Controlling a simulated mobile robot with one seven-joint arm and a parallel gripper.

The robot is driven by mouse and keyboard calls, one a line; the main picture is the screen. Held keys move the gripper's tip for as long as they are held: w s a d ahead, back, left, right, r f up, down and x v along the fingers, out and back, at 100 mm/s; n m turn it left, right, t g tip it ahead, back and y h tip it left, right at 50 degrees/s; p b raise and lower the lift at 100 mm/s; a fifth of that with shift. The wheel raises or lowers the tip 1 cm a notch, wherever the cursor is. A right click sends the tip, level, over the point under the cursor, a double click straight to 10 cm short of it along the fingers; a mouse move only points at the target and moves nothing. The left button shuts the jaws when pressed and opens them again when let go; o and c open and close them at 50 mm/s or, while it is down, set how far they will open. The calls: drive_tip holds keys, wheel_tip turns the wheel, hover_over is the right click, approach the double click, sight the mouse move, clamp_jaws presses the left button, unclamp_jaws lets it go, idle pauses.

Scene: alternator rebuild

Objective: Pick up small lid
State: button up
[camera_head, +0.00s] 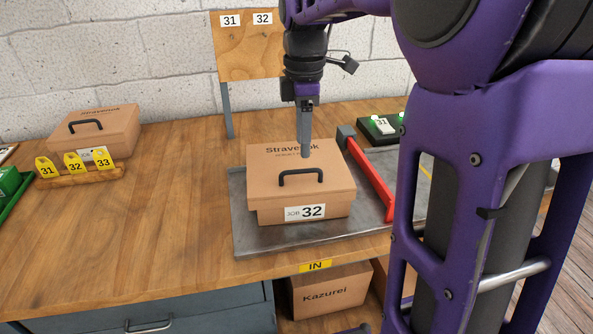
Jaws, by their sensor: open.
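A tan cardboard box (270,210) marked JOB 32 sits on a grey metal plate. Its tan lid (330,180) is on it and has a black arched handle (301,173) on top. I cannot tell from size alone whether this is the small lid. My gripper (305,154) points straight down over the lid, by the handle's rear side. It is open and holds nothing; the fingers overlap in this view, so their gap is hidden. Whether the tips touch the lid is unclear.
A similar lidded box (95,130) stands at the left, behind yellow tags (75,163) in a wooden holder. A number board (246,45) stands behind. The left front of the wooden bench (130,250) is clear.

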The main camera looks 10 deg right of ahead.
sight(301, 170)
drive_tip(key=f, duration=0.2)
drive_tip(key=f+b, duration=0.1)
drive_tip(key=f, duration=0.2)
drive_tip(key=shift+s+a+f, duration=0.15)
drive_tip(key=shift+a+f, duration=0.1)
drive_tip(key=shift+f, duration=0.1)
clamp_jaws()
idle(1.2)
